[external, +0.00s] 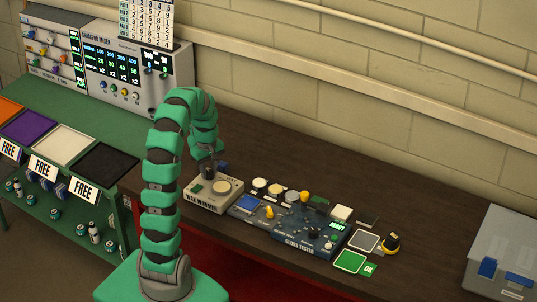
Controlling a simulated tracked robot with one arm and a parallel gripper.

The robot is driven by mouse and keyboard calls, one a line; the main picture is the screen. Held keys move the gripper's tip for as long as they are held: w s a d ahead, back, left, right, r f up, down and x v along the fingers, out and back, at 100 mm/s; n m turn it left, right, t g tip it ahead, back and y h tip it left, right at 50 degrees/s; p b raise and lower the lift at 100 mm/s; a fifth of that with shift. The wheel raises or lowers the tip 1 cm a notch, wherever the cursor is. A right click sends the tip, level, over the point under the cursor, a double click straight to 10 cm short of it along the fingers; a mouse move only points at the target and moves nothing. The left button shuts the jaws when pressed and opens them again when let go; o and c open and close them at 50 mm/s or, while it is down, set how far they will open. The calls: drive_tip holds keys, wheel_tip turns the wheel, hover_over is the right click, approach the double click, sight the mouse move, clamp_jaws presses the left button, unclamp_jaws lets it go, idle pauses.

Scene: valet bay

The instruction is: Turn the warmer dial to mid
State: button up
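The wax warmer (200,205) is a cream box with its name on the front, standing on the dark bench. A round tan disc (221,188) is on its top, and a small green patch (197,188) lies to the left of it. My gripper (208,172) points down at the back left part of the warmer's top. Its fingers are small and dark here, so I cannot tell whether they are open, shut or touching anything. I cannot make out the dial or its setting; it may be hidden by the gripper.
A blue gloss tester (312,232) with knobs and pads stands close right of the warmer. A yellow-and-black item (391,243) and a green OK pad (350,261) lie farther right. A grey mixer (125,70) stands back left. The bench before the grey bin (500,250) is clear.

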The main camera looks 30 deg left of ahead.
drive_tip(key=c, duration=0.3)
drive_tip(key=shift+m, duration=0.3)
drive_tip(key=m, duration=1.1)
drive_tip(key=shift+w+m, duration=0.1)
drive_tip(key=shift+m, duration=0.2)
idle(0.3)
drive_tip(key=o, duration=1)
drive_tip(key=shift+c, duration=0.2)
